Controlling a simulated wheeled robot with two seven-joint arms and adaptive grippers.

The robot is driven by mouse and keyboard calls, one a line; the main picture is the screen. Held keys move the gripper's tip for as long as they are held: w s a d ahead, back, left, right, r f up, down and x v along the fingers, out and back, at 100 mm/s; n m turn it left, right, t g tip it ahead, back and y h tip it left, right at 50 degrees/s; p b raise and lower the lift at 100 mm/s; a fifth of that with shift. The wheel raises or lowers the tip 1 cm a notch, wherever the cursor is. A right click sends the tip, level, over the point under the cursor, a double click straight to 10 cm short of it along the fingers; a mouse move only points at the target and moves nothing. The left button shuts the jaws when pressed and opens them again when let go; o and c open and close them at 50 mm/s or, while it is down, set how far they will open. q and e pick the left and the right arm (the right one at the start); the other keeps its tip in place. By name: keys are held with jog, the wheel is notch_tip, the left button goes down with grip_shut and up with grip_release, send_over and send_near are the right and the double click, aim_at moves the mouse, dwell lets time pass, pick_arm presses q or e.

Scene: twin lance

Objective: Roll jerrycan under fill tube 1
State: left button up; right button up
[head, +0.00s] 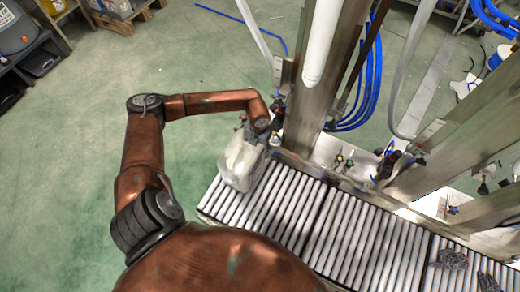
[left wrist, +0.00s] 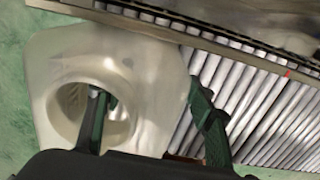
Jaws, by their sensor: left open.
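The translucent white jerrycan (head: 238,170) stands at the left end of the roller conveyor (head: 310,222). In the left wrist view the jerrycan (left wrist: 150,72) fills the left half, with a round opening through its handle. My left gripper (head: 256,136) is at the jerrycan's top. In the left wrist view the gripper (left wrist: 152,125) is open, one finger in the handle opening and the other outside, beside the can. Whether the fingers touch it I cannot tell. A white tube (head: 322,45) hangs to the right of the jerrycan; no number shows on it.
Metal posts (head: 318,85) and valve fittings (head: 385,163) line the conveyor's far side. Blue hoses (head: 368,85) hang behind.

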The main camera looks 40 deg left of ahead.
pick_arm(q)
jog(key=shift+f, duration=0.25)
jog(key=shift+c, duration=0.3)
grip_shut()
